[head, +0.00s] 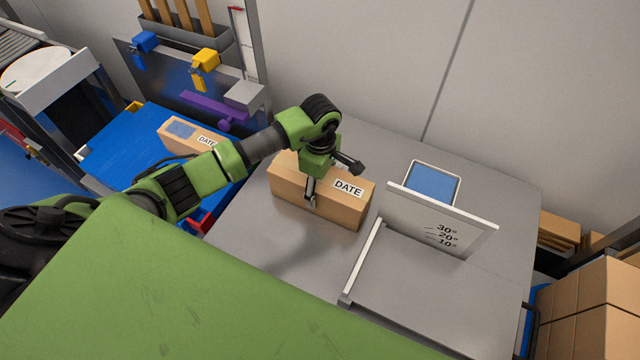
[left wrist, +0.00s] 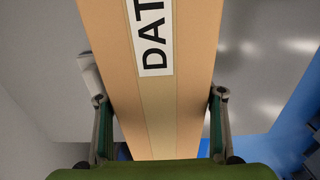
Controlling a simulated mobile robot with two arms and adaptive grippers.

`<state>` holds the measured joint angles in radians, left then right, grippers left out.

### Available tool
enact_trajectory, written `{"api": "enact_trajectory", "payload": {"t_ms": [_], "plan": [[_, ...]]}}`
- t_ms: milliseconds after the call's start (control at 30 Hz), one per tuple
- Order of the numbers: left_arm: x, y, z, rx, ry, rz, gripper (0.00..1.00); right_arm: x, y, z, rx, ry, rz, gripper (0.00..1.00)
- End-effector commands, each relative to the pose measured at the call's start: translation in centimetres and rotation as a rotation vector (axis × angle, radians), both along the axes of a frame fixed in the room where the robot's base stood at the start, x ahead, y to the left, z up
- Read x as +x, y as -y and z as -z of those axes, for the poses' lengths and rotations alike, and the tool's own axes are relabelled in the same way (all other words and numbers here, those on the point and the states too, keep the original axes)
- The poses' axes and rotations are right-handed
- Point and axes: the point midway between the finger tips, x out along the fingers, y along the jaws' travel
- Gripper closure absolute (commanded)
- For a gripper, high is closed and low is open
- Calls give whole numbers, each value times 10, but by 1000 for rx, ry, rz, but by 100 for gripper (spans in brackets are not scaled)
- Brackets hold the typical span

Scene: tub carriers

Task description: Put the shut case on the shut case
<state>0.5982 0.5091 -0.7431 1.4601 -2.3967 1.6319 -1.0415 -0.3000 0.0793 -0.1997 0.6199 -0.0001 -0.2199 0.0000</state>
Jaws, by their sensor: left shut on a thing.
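A shut brown cardboard case (head: 290,190) with a white DATE label is in the head view, over the middle of the grey table. My left gripper (head: 333,183) is shut on it from above, one finger on each long side. In the left wrist view the case (left wrist: 185,100) fills the space between the two fingers of the gripper (left wrist: 160,95). A soft shadow lies on the table in front of it, and the case looks slightly raised. A second shut case (head: 178,132) with a DATE label rests on the blue surface at the left, partly hidden behind my left arm.
The grey table (head: 260,270) has free room in front of the held case. To its right stands an upright grey plate (head: 430,220) marked with angles, with a blue-screened tablet (head: 432,183) behind. The blue surface (head: 120,160) adjoins at left. Brown boxes (head: 590,310) stand at far right.

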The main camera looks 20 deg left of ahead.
Motion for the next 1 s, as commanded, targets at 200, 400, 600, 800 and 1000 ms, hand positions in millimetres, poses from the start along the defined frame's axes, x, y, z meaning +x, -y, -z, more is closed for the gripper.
{"api": "enact_trajectory", "payload": {"t_ms": [200,400,600,800,1000], "plan": [[0,0,2,0,0,0,21,1,-2,2,2,1,1,68],[0,0,1,0,0,0,21,1,-2,2,2,1,1,68],[1,0,-6,1,3,0,21,1,-1,1,1,1,1,68],[2,-1,-44,1,8,2,21,1,-1,12,1,1,1,68],[2,-1,-87,1,6,1,21,1,-1,22,1,1,0,68]]}}
